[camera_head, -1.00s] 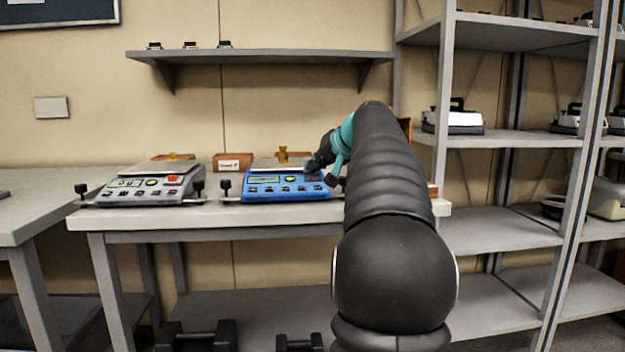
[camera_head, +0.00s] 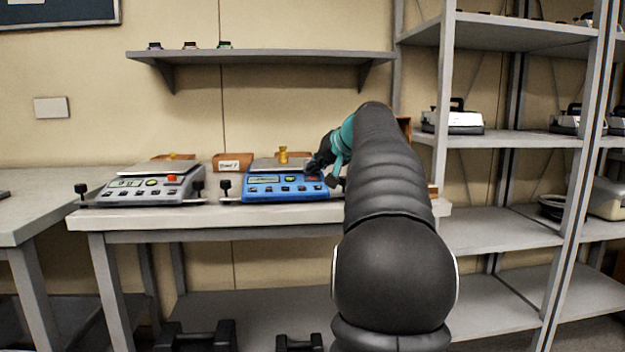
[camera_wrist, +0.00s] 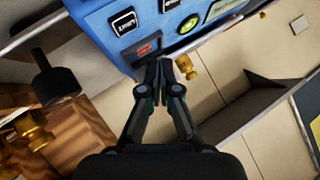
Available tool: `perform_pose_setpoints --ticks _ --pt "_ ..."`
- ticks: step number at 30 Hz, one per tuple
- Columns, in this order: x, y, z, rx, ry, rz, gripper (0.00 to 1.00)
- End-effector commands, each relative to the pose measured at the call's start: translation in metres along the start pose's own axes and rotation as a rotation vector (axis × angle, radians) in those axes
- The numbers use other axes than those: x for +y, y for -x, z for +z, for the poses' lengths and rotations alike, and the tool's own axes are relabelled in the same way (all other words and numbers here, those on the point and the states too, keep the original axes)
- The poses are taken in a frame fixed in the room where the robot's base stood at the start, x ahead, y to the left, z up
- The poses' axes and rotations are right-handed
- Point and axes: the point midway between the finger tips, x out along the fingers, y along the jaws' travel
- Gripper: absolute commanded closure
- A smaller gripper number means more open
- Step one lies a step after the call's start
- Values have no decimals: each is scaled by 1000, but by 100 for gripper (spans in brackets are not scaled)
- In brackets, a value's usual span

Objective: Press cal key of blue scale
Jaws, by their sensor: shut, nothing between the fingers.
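The blue scale (camera_head: 285,190) stands on the table, with a small display, a row of dark keys along its front and a brass weight (camera_head: 283,155) on its pan. In the wrist view the blue scale's panel (camera_wrist: 92,14) fills the top, with dark keys, a red-marked key (camera_wrist: 147,47) and a yellow-green round button (camera_wrist: 188,24). My gripper (camera_wrist: 163,64) is shut and empty, its fingertips just beside the red-marked key; I cannot tell whether they touch it. In the head view my gripper (camera_head: 313,170) is at the scale's right end, partly hiding it. The key labels are too small to read surely.
A grey scale (camera_head: 145,187) with a red button stands to the left on the same table (camera_head: 200,217). Small wooden boxes (camera_head: 232,162) are behind the scales. A wall shelf (camera_head: 270,56) hangs above, and a metal rack (camera_head: 500,140) stands at the right.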

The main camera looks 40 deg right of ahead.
Motion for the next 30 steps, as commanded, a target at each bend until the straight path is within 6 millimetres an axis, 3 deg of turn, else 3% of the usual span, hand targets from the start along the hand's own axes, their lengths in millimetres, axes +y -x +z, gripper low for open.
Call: perform_pose_setpoints --ticks 30 --pt "6 -8 6 -1 0 0 100"
